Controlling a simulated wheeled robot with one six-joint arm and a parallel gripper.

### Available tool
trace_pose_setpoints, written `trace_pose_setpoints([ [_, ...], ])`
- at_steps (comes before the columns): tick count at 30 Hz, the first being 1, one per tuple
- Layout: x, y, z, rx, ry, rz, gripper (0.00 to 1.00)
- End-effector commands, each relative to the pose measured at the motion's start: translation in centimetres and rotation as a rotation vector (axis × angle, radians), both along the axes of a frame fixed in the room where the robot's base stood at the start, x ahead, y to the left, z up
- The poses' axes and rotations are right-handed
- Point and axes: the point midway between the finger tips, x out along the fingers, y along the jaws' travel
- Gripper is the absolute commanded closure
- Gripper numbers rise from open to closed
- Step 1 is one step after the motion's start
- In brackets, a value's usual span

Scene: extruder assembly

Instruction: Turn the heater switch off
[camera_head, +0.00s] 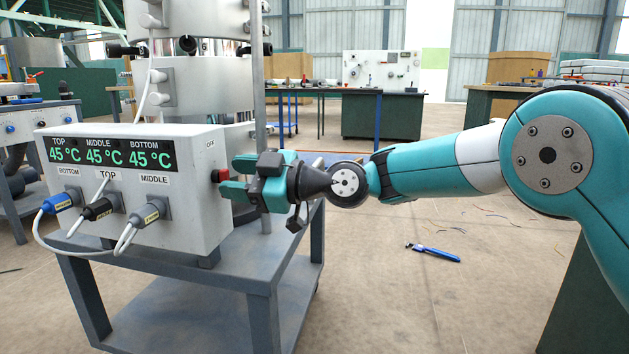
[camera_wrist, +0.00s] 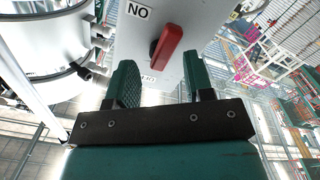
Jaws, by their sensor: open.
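The heater switch is a red lever (camera_wrist: 167,45) on the grey side face of the control box. In the wrist view it stands slanted between an inverted ON label (camera_wrist: 139,11) and a partly hidden OFF label (camera_wrist: 148,77). The head view also shows the red switch (camera_head: 220,175), below the OFF label (camera_head: 210,143). My gripper (camera_head: 234,178) is open at that face, its fingers on either side of the switch. In the wrist view my gripper (camera_wrist: 160,68) has its two green fingers apart, with gaps beside the lever. Contact cannot be told.
The control box (camera_head: 200,215) stands on a grey cart (camera_head: 185,265); its displays (camera_head: 105,153) read 45 °C. Cables plug into its front. Metal cylinders (camera_head: 205,85) rise behind it. A blue-handled tool (camera_head: 435,253) lies on the open floor to the right.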

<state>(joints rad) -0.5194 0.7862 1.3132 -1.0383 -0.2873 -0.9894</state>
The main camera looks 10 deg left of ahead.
Motion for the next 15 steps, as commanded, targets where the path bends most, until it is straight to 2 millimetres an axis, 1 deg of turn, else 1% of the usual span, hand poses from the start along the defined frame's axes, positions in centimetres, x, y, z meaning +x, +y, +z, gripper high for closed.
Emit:
trace_pose_setpoints([
  [1, 0.0, -1.2, 0.3, 0.000, 0.004, -0.005, 0.52],
  [5, -0.2, -4.5, 0.3, -0.001, 0.005, -0.007, 0.52],
  [9, -0.4, -8.2, 0.2, -0.003, 0.005, -0.009, 0.52],
  [15, -0.8, -12.6, 0.1, -0.002, 0.003, -0.010, 0.52],
])
